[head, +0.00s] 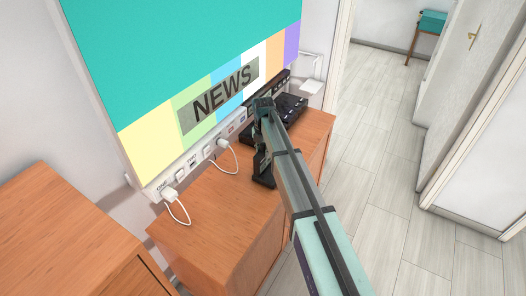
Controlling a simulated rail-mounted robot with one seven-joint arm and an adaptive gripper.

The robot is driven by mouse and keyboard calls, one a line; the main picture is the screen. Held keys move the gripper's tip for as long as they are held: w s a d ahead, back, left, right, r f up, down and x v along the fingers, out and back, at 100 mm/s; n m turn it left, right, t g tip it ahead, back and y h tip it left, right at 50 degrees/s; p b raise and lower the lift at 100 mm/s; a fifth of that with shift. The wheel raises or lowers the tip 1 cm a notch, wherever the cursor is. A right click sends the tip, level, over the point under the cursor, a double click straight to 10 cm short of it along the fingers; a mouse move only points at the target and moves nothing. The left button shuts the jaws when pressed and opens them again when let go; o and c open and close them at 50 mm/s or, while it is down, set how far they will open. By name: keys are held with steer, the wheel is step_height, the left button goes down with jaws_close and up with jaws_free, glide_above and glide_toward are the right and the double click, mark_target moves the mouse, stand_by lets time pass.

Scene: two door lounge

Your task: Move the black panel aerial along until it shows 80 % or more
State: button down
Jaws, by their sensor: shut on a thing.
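The black panel aerial (263,181) stands on the wooden cabinet top, right of the white plugs and in front of the black box. It is small and dark, and my arm covers part of it. My gripper (261,158) points down at the aerial from the end of my arm and is shut on it. The fingertips are dark against the dark aerial and hard to make out. The TV screen (190,60) on the wall shows a NEWS banner over colour bars. I cannot read any percentage figure.
A black set-top box (291,106) sits at the cabinet's far end. A white socket strip (193,160) with plugs and a looping white cable (233,163) runs below the screen. The wooden cabinet top (207,211) is bare at the near left. Another wooden unit (62,235) stands front left.

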steer(key=c, duration=0.8)
jaws_free()
steer(key=shift+c, duration=0.2)
step_height(320, 180, up, 12)
steer(key=b, duration=0.3)
steer(key=shift+r+b, duration=0.1)
steer(key=shift+b, duration=0.25)
steer(key=shift+s, duration=0.1)
